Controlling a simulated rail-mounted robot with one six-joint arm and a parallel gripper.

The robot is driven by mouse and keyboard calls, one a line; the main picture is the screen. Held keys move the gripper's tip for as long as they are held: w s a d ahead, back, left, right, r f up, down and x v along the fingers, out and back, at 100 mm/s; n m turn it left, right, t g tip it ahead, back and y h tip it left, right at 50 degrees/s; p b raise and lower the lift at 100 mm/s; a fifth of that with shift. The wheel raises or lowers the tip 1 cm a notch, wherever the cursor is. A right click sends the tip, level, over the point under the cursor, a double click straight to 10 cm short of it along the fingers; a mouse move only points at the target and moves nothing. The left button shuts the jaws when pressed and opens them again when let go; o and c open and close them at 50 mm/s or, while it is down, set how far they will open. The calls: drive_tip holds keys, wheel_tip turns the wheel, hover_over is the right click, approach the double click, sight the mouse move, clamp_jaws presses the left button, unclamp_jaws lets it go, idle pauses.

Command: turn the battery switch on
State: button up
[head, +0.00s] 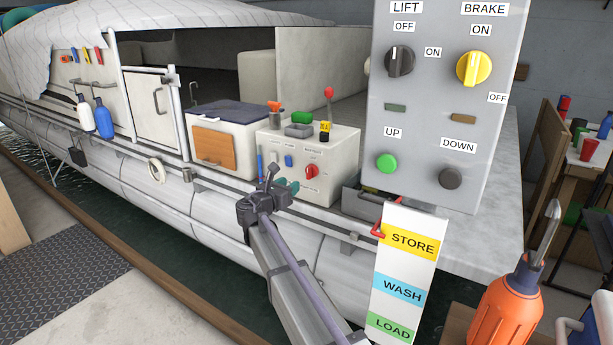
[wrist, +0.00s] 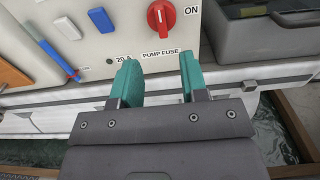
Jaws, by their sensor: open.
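The battery switch (head: 312,170) is a red rotary knob on the front of a white console box (head: 344,150) on the boat's side deck. In the wrist view the red knob (wrist: 161,17) shows at the top, its handle bar and white mark roughly upright, with the word ON to its right. My gripper (head: 288,185) is just in front of the console, below and a little left of the knob. In the wrist view its teal fingers (wrist: 157,72) are apart with nothing between them, below the PUMP FUSE label. They do not visibly touch the knob.
A blue rocker (wrist: 100,20) and a white one (wrist: 67,28) sit left of the knob, near a blue pen-like stick (wrist: 58,60). A grey bin (wrist: 268,32) is close on the right. A grey lift control panel (head: 430,110) and a STORE/WASH/LOAD board (head: 404,266) stand nearer, on the right.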

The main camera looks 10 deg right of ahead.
sight(308, 172)
drive_tip(key=x, duration=1)
clamp_jaws()
